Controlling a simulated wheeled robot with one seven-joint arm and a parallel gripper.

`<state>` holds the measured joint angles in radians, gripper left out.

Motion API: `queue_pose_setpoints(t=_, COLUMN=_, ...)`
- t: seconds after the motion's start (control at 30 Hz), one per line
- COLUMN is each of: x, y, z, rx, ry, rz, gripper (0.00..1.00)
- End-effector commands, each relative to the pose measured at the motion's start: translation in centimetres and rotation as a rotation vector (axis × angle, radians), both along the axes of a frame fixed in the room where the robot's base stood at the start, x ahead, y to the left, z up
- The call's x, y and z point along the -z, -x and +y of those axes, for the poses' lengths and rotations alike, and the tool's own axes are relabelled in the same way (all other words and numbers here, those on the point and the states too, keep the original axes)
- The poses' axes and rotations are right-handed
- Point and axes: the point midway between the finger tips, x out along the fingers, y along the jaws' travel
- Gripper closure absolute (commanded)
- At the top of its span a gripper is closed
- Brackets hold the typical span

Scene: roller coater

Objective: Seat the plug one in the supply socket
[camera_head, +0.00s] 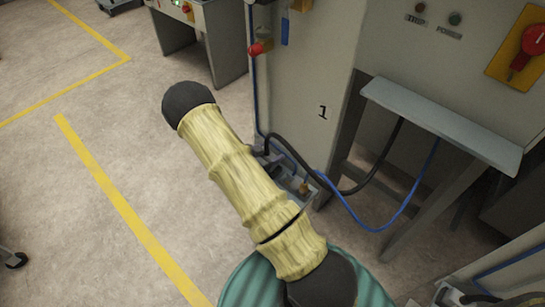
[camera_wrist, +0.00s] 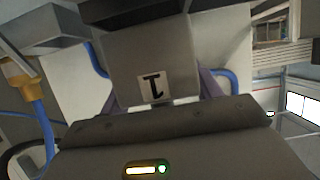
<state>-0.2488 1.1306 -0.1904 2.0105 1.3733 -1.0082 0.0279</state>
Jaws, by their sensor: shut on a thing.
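My gripper (camera_wrist: 160,100) is shut on a grey block-shaped plug (camera_wrist: 140,58) with a white label, taken as plug one. The label's "1" appears upside down in the wrist view. The two fingers press on the plug's left and right sides. A dark block (camera_wrist: 130,8) lies just beyond the plug at the top of the wrist view. I cannot tell whether it is the supply socket or whether the plug touches it. In the head view my sleeved arm hides most of the gripper and plug, beside the machine panel marked "1" (camera_head: 323,112).
A black cable (camera_head: 350,190) and a blue hose (camera_head: 372,226) hang below a grey shelf (camera_head: 440,122). A red rotary switch (camera_head: 535,40) is at upper right.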

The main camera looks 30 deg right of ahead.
Motion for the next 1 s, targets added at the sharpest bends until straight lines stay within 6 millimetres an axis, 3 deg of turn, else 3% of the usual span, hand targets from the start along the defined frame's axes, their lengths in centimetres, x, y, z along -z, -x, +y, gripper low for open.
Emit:
queue_pose_setpoints(t=0.17, x=0.0, y=0.0, z=-0.3, rx=0.004, ry=0.001, rz=-0.001, gripper=0.68)
queue_pose_setpoints(t=0.3, x=0.0, y=-0.3, z=-1.8, rx=0.011, ry=0.001, rz=-0.001, gripper=0.68)
queue_pose_setpoints(t=0.43, x=2.5, y=-0.2, z=-1.7, rx=0.009, ry=0.001, rz=0.002, gripper=0.68)
queue_pose_setpoints(t=0.5, x=3.4, y=-0.2, z=-1.5, rx=0.007, ry=-0.002, rz=0.004, gripper=0.78)
queue_pose_setpoints(t=0.53, x=3.6, y=-0.2, z=-1.5, rx=0.006, ry=-0.003, rz=0.004, gripper=0.77)
queue_pose_setpoints(t=0.67, x=4.0, y=-0.2, z=-1.2, rx=0.003, ry=-0.007, rz=0.006, gripper=0.98)
queue_pose_setpoints(t=0.77, x=4.1, y=-0.2, z=-1.2, rx=0.002, ry=-0.009, rz=0.009, gripper=0.97)
queue_pose_setpoints(t=0.8, x=4.1, y=-0.1, z=-1.1, rx=0.002, ry=-0.009, rz=0.009, gripper=0.31)
queue_pose_setpoints(t=0.9, x=4.0, y=-0.2, z=-1.1, rx=0.000, ry=-0.008, rz=0.008, gripper=0.15)
queue_pose_setpoints(t=1.0, x=3.8, y=-0.2, z=-1.2, rx=0.002, ry=-0.006, rz=0.004, gripper=0.15)
